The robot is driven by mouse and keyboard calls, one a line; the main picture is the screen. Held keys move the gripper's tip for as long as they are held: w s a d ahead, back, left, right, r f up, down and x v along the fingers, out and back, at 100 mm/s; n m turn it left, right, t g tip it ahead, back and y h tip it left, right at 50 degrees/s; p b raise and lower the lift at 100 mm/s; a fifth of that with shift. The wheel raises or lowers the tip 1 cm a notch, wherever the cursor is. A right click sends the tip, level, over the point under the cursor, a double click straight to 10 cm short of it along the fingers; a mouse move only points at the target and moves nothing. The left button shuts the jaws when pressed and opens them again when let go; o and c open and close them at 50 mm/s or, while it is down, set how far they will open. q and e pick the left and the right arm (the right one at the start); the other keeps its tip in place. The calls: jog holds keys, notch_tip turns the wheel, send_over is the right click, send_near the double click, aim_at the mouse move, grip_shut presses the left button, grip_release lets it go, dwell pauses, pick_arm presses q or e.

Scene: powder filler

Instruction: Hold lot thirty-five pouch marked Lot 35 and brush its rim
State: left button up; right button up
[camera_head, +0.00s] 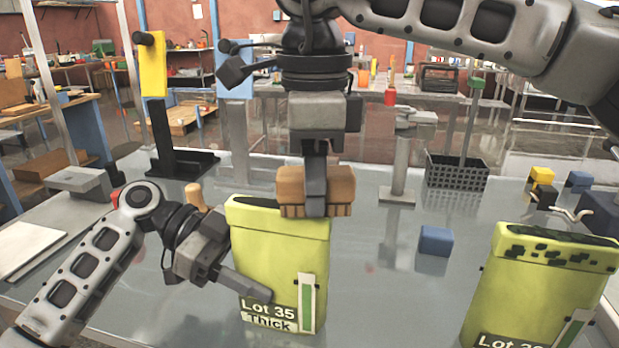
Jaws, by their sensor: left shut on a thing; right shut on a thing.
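The yellow-green pouch marked Lot 35 Thick (282,265) stands upright on the grey table in the middle of the view. My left gripper (250,285) is shut on its left side, with a finger lying across the front above the label. My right gripper (315,180) comes down from above and is shut on a wooden brush block (290,188). The brush is at the pouch's top rim, over its right half. I cannot tell whether the bristles touch the rim.
Another yellow-green pouch (530,290) with dark specks along its rim stands at right, its label partly cut off. A blue block (435,241) lies between the pouches. Behind are a black mesh basket (457,171), a grey post stand (400,170) and a yellow-topped stand (153,65).

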jog(key=shift+r, duration=0.1)
jog(key=shift+r, duration=2.95)
pick_arm(q)
jog(key=o, duration=0.8)
jog(key=shift+o, duration=0.2)
jog(key=v, duration=1.2)
